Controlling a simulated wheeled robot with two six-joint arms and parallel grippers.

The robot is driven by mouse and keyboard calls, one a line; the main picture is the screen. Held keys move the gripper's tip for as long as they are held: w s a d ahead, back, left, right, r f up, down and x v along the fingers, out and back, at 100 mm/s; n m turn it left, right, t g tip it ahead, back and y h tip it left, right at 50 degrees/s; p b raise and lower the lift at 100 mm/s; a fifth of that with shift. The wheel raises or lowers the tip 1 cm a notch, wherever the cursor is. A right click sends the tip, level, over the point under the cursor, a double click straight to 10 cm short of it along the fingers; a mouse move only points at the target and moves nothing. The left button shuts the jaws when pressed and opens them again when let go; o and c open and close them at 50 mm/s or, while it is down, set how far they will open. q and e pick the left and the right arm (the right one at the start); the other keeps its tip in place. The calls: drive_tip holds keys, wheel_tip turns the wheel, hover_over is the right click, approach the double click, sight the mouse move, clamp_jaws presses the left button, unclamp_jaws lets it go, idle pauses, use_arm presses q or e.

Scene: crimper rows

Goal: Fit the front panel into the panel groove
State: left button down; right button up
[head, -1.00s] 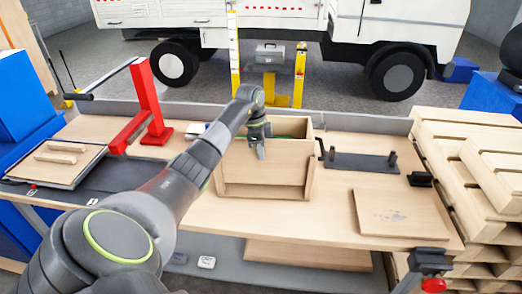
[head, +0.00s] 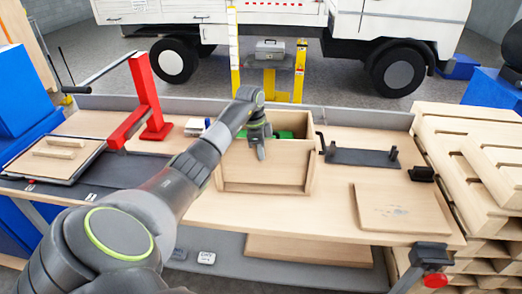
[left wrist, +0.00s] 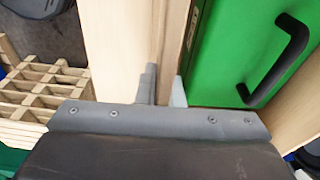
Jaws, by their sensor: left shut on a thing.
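The front panel (head: 265,172) is a plain light wood board standing roughly upright at the front of an open wooden box (head: 311,150), between its side walls. My left gripper (head: 261,152) comes down from above and is shut on the panel's top edge. In the left wrist view, the gripper (left wrist: 164,92) has one finger on each side of the wood. A green thing (head: 290,132) is inside the box behind the panel; the left wrist view shows it with a black handle (left wrist: 281,57). The panel's lower edge and the groove cannot be made out. My right gripper is not in view.
A flat wooden board (head: 400,207) lies at the right of the table, near a black bracket fixture (head: 360,156). A red stand (head: 150,105) and a tray with wooden strips (head: 55,157) are at the left. Stacked pallets (head: 480,165) stand beyond the right edge.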

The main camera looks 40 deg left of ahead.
use_arm(q)
drive_tip(key=shift+f+b, duration=0.85)
drive_tip(key=shift+f, duration=0.6)
drive_tip(key=c, duration=1.5)
unclamp_jaws()
drive_tip(key=r, duration=0.3)
drive_tip(key=a+r+b, duration=0.1)
drive_tip(key=r, duration=0.3)
drive_tip(key=s+r+b, duration=0.1)
drive_tip(key=r, duration=0.3)
drive_tip(key=shift+a, duration=0.2)
drive_tip(key=r+p, duration=0.2)
drive_tip(key=r, duration=0.1)
drive_tip(key=r+p, duration=0.1)
drive_tip(key=p, duration=0.1)
drive_tip(key=shift+s+a+r, duration=0.25)
drive_tip(key=shift+r, duration=0.1)
drive_tip(key=shift+s+a+r+p, duration=0.1)
drive_tip(key=shift+r+p, duration=0.6)
drive_tip(key=shift+r, duration=0.05)
